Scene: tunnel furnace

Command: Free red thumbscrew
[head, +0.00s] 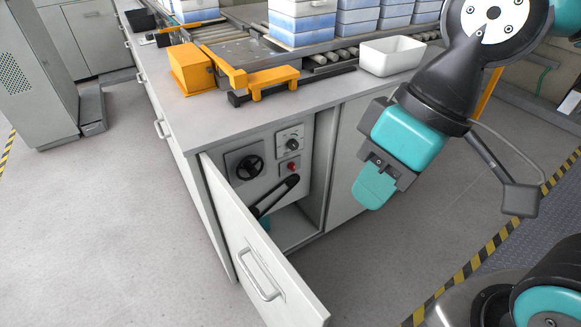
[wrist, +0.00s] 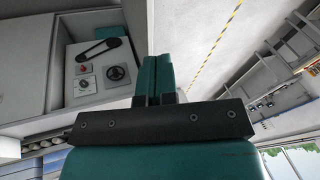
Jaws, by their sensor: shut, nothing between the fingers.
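A small red knob (head: 291,167), which looks like the red thumbscrew, sits on a pale plate inside the open cabinet under the bench. In the wrist view the red knob (wrist: 84,69) is a tiny spot at the left, in an upside-down scene. A black lever bar (head: 278,194) slants just below it and does not cover it in the head view; the bar (wrist: 100,49) also shows in the wrist view. My gripper (head: 370,195) hangs outside the cabinet, to its right and apart from the knob. Its teal fingers (wrist: 153,72) are shut together and empty.
The cabinet door (head: 250,240) stands open toward the front. A black handwheel (head: 248,167) and a dial (head: 291,144) share the panel. A white bin (head: 392,57) and an orange fixture (head: 195,69) stand on the bench. The floor in front is clear.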

